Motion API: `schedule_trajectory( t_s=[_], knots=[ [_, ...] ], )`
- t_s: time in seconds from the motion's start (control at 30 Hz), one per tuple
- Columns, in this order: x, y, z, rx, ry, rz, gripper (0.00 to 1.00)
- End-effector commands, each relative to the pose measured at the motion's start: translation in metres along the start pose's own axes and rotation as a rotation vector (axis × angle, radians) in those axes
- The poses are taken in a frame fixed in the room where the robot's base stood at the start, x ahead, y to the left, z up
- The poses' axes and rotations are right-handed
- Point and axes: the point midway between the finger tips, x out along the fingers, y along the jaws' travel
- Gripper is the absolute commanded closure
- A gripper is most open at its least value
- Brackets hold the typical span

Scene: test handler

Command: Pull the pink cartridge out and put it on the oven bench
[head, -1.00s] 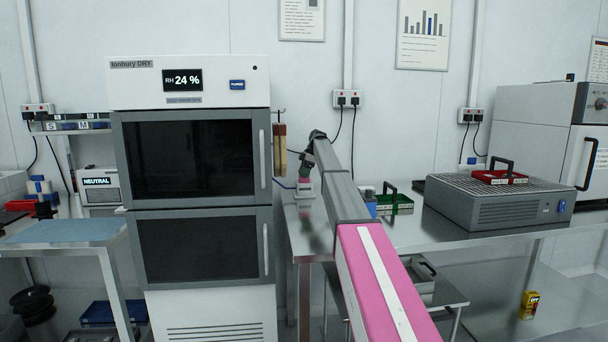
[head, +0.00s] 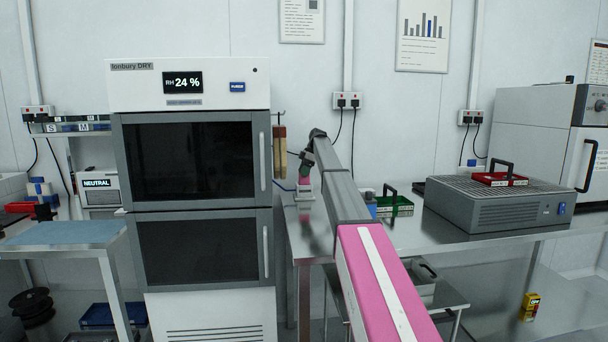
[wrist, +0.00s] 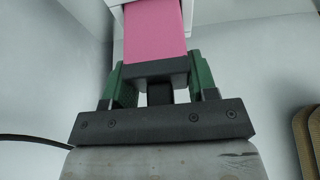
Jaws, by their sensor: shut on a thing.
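The pink cartridge (head: 304,179) stands at the left end of the steel bench (head: 410,237), at a small white housing (head: 304,194). In the wrist view, the cartridge (wrist: 154,38) is a flat pink block with a dark end piece, and its far end meets the white housing. How deep it sits inside is hidden. My gripper (wrist: 160,82) has green fingers, shut on the dark end piece. In the head view my gripper (head: 305,165) is small and partly hidden, just above the cartridge.
A white oven (head: 540,130) stands at the right back. A grey grated unit (head: 490,214) with a red tray (head: 499,179) stands on the bench. A green tray (head: 400,206) lies nearer my arm. A tall dry cabinet (head: 190,83) stands left. Wooden-handled things hang beside it.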

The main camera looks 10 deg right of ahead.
Motion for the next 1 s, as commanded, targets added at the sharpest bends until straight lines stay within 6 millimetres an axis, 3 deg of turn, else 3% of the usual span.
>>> schedule_trajectory(
  t_s=[1.0],
  knots=[
    [-0.041,0.0,-0.017,0.0,0.0,0.0,0.76]
  ],
)
